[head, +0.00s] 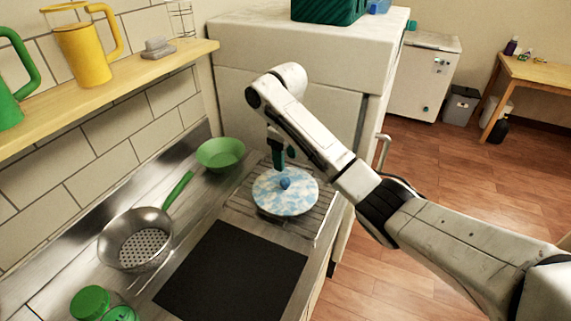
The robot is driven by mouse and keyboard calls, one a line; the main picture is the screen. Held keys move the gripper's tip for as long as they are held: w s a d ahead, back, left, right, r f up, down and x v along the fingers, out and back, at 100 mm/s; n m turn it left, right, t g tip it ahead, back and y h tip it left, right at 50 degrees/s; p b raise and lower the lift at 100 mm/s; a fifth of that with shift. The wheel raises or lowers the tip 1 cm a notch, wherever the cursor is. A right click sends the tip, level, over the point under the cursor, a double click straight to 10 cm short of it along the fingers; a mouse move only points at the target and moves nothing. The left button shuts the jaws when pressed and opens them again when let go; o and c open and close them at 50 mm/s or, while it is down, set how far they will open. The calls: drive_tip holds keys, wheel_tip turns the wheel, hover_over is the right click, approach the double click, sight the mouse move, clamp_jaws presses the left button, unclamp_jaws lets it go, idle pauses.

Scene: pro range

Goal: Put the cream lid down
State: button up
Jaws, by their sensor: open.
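No plain cream lid shows. My gripper (280,166) points down just above and slightly left of the knob. It is open. One dark green finger shows clearly; the small gap or contact with the knob is hard to judge.
A green bowl (220,152) stands behind left of the lid, and a metal colander (137,238) with a green handle lies left. Green jars (90,302) stand front left. A white cabinet (312,45) rises behind.

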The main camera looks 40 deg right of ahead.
wheel_tip(320, 180, up, 4)
drive_tip(key=shift+r+p, duration=0.1)
drive_tip(key=shift+p, duration=0.85)
